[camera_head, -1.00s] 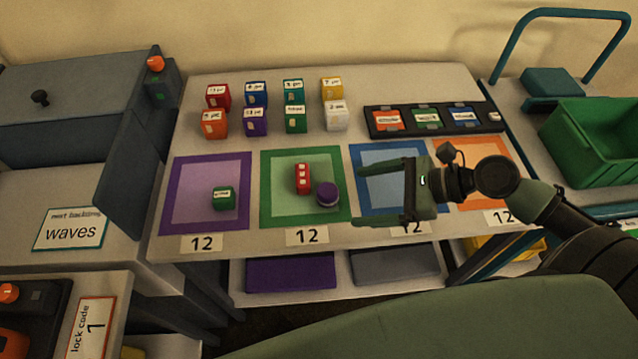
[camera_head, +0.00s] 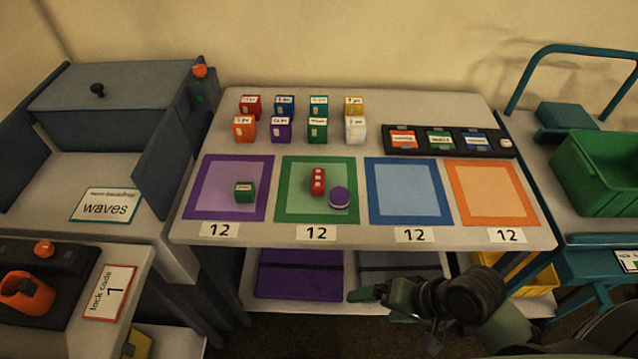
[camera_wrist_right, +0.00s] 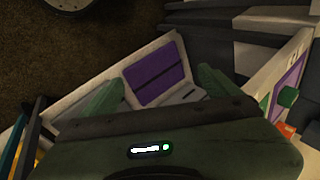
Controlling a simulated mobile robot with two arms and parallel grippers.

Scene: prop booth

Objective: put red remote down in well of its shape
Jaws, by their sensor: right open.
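The red remote (camera_head: 318,182) stands on the green-bordered square (camera_head: 290,212) of the table, with white marks on its face. A purple round thing (camera_head: 339,197) sits right beside it, at its lower right. My right gripper (camera_head: 362,296) is below the table's front edge, in front of the lower shelf, well away from the remote. In the right wrist view its two green fingers (camera_wrist_right: 160,90) are apart with nothing between them. No well of the remote's shape can be made out. My left gripper is not in view.
A green block (camera_head: 245,191) lies on the purple-bordered square. The blue (camera_head: 408,192) and orange (camera_head: 492,193) squares are empty. Several small labelled boxes (camera_head: 283,107) and a black tray (camera_head: 400,152) stand behind. A green crate (camera_head: 600,180) is at right.

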